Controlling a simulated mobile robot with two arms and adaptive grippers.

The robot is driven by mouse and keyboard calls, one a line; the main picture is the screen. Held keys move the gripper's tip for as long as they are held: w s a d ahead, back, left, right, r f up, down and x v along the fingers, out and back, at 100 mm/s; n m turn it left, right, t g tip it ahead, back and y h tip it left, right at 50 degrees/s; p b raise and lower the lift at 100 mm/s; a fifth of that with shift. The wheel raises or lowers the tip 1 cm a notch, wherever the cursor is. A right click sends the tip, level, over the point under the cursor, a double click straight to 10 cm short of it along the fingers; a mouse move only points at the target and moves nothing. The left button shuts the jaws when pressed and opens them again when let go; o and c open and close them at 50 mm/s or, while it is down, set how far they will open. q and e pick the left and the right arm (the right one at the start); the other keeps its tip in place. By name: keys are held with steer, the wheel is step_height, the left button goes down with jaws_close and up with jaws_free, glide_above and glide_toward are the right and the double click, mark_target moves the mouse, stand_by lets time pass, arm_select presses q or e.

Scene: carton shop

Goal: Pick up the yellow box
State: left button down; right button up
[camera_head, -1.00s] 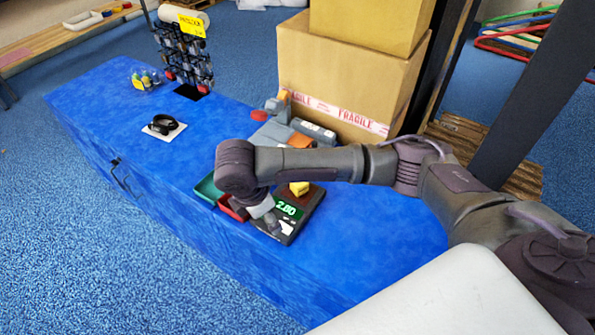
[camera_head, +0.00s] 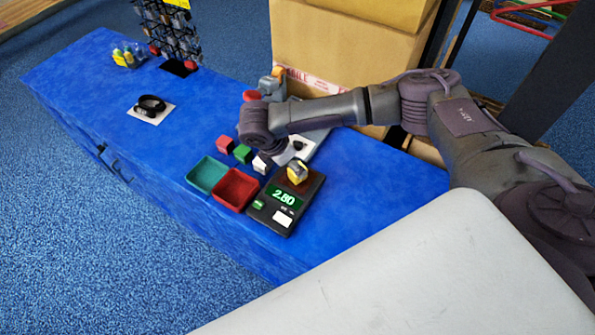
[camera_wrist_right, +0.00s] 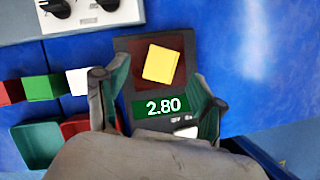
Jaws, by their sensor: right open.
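The yellow box (camera_head: 297,173) sits on the dark plate of the scale (camera_head: 273,213), whose display reads 2.80. In the right wrist view the yellow box (camera_wrist_right: 161,64) lies a little turned on the reddish plate of the scale (camera_wrist_right: 123,46). My right gripper (camera_wrist_right: 158,88) is open and empty, with its fingers spread to either side of the scale, and the box appears just beyond the gap between them. In the head view my wrist is left of the box and the fingers cannot be made out clearly. My left gripper is not in view.
A green tray (camera_head: 207,174) and red tray (camera_head: 235,189) stand left of the scale. Red (camera_head: 225,143), green (camera_head: 242,153) and white (camera_head: 262,162) boxes stand behind them. Large cartons (camera_head: 335,48) stand at the back. The blue counter (camera_head: 95,85) has free room at left.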

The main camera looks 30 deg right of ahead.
steer(key=x, duration=0.3)
steer(key=shift+s+d+f+p, duration=0.1)
steer(key=shift+f+p, duration=0.2)
steer(key=shift+f, duration=0.05)
steer(key=shift+d+f, duration=0.15)
steer(key=shift+f, duration=0.3)
steer(key=c, duration=1)
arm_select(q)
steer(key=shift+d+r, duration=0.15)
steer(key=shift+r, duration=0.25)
arm_select(e)
steer(key=shift+c, duration=0.7)
